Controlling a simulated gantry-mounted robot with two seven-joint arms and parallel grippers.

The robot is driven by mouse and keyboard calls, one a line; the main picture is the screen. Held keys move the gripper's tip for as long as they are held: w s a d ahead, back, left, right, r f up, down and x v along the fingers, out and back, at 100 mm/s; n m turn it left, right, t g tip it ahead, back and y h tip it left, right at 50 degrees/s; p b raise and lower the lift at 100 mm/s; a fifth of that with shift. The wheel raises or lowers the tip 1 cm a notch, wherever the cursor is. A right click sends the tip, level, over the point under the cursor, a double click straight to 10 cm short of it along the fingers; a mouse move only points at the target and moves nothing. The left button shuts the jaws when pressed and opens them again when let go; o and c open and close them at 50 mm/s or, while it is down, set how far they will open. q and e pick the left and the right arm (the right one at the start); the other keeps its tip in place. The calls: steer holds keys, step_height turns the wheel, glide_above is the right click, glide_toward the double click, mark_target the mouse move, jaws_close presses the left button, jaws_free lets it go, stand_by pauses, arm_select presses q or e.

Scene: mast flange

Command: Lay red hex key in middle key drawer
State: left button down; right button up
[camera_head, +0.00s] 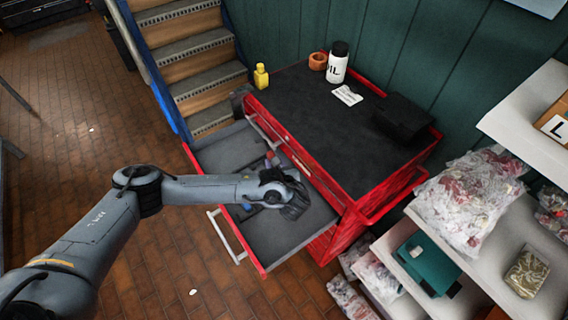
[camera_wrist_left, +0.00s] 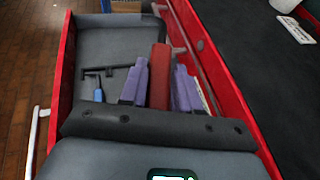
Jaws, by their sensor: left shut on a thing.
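The pulled-out drawer (camera_head: 222,152) of the red cabinet is open and has a grey floor; its inside also shows in the left wrist view (camera_wrist_left: 113,44). My left gripper (camera_head: 273,164) is over the drawer, near its cabinet side. In the left wrist view its purple fingers (camera_wrist_left: 160,88) are shut on the red handle of the red hex key (camera_wrist_left: 159,72). A bit of red also shows at the fingertips in the head view (camera_head: 269,155). The key's shaft and its gap to the drawer floor are hard to make out. My right gripper is not in view.
A blue-handled hex key (camera_wrist_left: 99,94) with a black shaft lies in the drawer, left of my fingers. The cabinet top (camera_head: 320,120) holds a yellow bottle (camera_head: 261,77), a white bottle (camera_head: 337,65) and a black case (camera_head: 402,119). Shelves (camera_head: 480,235) stand at right.

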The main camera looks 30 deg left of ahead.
arm_select(q)
steer(key=a+f+n+g+y+b, duration=0.1)
steer(key=a+f+b, duration=0.2)
steer(key=f, duration=0.4)
steer(key=a+f+n+g+y+b, duration=0.1)
steer(key=a+f+n+g+b, duration=0.1)
steer(key=f, duration=0.5)
steer(key=a+b, duration=0.1)
steer(key=a, duration=0.1)
steer(key=shift+w+a+f+n+g+b, duration=0.3)
steer(key=shift+f+b, duration=0.1)
steer(key=shift+d, duration=0.1)
steer(key=shift+f+b, duration=0.8)
steer(key=shift+f, duration=0.5)
steer(key=shift+f+b, duration=1.8)
steer(key=shift+f, duration=0.65)
